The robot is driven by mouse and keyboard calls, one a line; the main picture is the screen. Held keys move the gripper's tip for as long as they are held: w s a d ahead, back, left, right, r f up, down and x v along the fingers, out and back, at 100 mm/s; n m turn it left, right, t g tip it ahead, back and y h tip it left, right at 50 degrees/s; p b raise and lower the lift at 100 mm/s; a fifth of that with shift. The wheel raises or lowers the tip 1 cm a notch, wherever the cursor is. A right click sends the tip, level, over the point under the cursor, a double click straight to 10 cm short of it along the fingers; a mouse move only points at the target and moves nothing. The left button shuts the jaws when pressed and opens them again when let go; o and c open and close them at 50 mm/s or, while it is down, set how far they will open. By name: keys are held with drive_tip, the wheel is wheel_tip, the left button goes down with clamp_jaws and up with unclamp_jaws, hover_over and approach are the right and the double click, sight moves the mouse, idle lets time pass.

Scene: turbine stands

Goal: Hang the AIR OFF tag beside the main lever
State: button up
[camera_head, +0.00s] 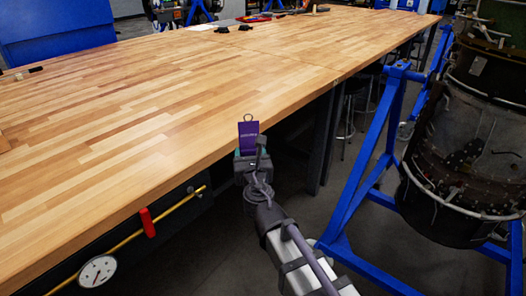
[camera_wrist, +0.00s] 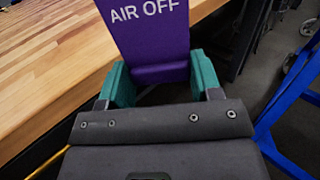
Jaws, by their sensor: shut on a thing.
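The purple AIR OFF tag (camera_head: 248,135) is upright in my gripper (camera_head: 250,156), with a small wire loop at its top in the head view. In the wrist view the tag (camera_wrist: 150,38) shows white "AIR OFF" lettering, and its lower part is between the two green fingers of my gripper (camera_wrist: 160,82). The gripper is shut on the tag, by the front edge of the wooden bench. The main lever (camera_head: 148,222) appears as a red handle on a yellow pipe below the bench edge, to the lower left of the gripper. The tag hangs on nothing but my gripper.
The yellow pipe (camera_head: 180,203) runs under the bench edge to a round gauge (camera_head: 97,271). The wooden bench top (camera_head: 130,100) is mostly clear nearby. A blue stand (camera_head: 372,165) with a dark turbine (camera_head: 465,135) is on the right.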

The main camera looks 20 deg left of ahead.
drive_tip(key=s+a+f+n+g+y+b, duration=0.2)
drive_tip(key=s+f+y+b, duration=0.1)
drive_tip(key=f+b, duration=0.55)
drive_tip(key=s+a+f+n+g+y+b, duration=0.2)
drive_tip(key=s+f+n+y+b, duration=0.1)
drive_tip(key=f+b, duration=0.55)
drive_tip(key=s+a+f+n+g+y+b, duration=0.2)
drive_tip(key=s+a+f+n+g, duration=0.1)
drive_tip(key=s+a+f+g, duration=0.1)
drive_tip(key=shift+a+f+g+y, duration=0.3)
drive_tip(key=shift+a+f+g, duration=0.5)
drive_tip(key=shift+a+f, duration=0.3)
drive_tip(key=shift+w+a, duration=0.15)
drive_tip(key=shift+a, duration=0.45)
drive_tip(key=o, duration=1.4)
drive_tip(key=shift+c, duration=0.2)
drive_tip(key=shift+o, duration=0.8)
